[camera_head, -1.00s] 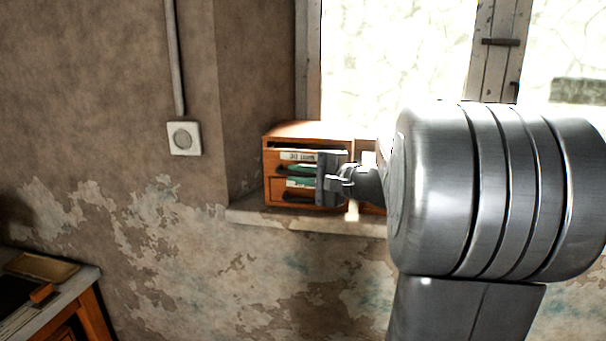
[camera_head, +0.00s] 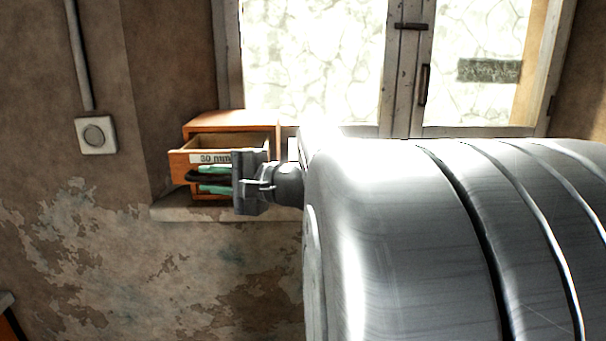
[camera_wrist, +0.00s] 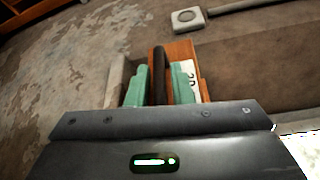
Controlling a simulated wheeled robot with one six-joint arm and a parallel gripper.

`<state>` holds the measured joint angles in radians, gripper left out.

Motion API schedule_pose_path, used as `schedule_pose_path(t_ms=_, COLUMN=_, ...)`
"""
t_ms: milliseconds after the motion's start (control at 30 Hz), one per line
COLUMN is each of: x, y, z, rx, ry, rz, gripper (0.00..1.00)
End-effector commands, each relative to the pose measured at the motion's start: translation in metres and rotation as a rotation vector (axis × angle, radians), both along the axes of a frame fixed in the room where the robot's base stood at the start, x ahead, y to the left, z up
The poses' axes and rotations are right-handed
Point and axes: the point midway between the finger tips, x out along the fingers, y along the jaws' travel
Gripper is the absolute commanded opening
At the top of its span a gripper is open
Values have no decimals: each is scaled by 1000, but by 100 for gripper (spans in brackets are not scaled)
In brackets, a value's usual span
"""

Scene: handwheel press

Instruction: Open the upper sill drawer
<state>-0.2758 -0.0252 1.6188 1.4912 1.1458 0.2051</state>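The upper sill drawer (camera_head: 179,167) is pulled partway out of the small wooden cabinet (camera_head: 232,121) on the window sill, and its open top shows. Its front carries a white label reading about "30 mm". My gripper (camera_head: 208,180) is at the drawer front, its two green-padded fingers above and below the dark handle. In the wrist view the dark handle (camera_wrist: 159,72) lies between the green fingers, which look closed on it. The orange drawer front (camera_wrist: 182,50) shows behind. The lower drawer is mostly hidden by the gripper and upper drawer.
The stone sill (camera_head: 180,212) runs under the cabinet. A window (camera_head: 410,90) stands behind. A white wall switch (camera_head: 96,135) is at the left. My arm covers the right foreground. A table corner (camera_head: 8,318) shows at lower left.

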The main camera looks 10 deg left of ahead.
Motion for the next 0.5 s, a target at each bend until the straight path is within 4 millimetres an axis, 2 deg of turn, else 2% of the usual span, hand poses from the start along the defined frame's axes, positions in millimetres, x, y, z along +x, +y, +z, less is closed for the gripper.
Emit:
schedule_pose_path(t_ms=367, x=0, y=-1, z=0, rx=0, ry=0, rz=-1, gripper=33)
schedule_pose_path(t_ms=500, x=0, y=-10, z=0, rx=-1, ry=0, rz=-3, gripper=33)
